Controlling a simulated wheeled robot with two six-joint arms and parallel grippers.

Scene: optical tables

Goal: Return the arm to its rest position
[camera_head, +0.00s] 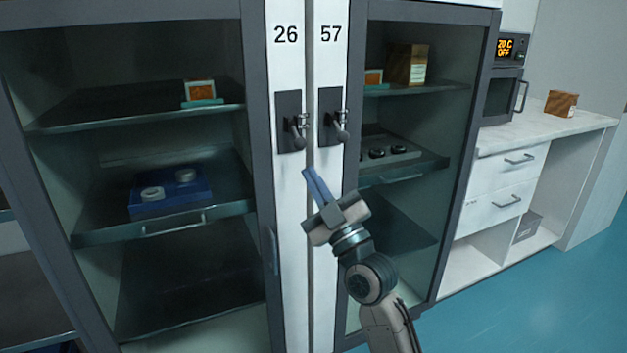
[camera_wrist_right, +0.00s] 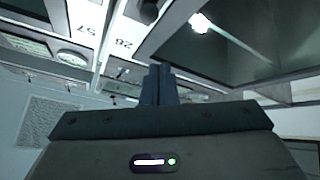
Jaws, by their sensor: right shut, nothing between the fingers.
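My right gripper (camera_head: 317,186) is in front of the white strip between two glass-doored cabinets in the head view. Its two blue fingers are together and hold nothing. It points up, a little below the two door handles, apart from them as far as I can see. In the right wrist view the closed fingers (camera_wrist_right: 159,84) stand up in the middle, with the cabinets behind them. My right arm (camera_head: 381,300) comes up from the lower edge of the head view. My left gripper is in neither view.
Cabinet 26 (camera_head: 259,220) is on the left, cabinet 57 (camera_head: 452,170) on the right. Their handles, left (camera_head: 298,128) and right (camera_head: 340,127), are close above the gripper. A blue box (camera_head: 170,196) lies on a left shelf. A counter (camera_head: 545,130) and free blue floor (camera_head: 520,300) are at right.

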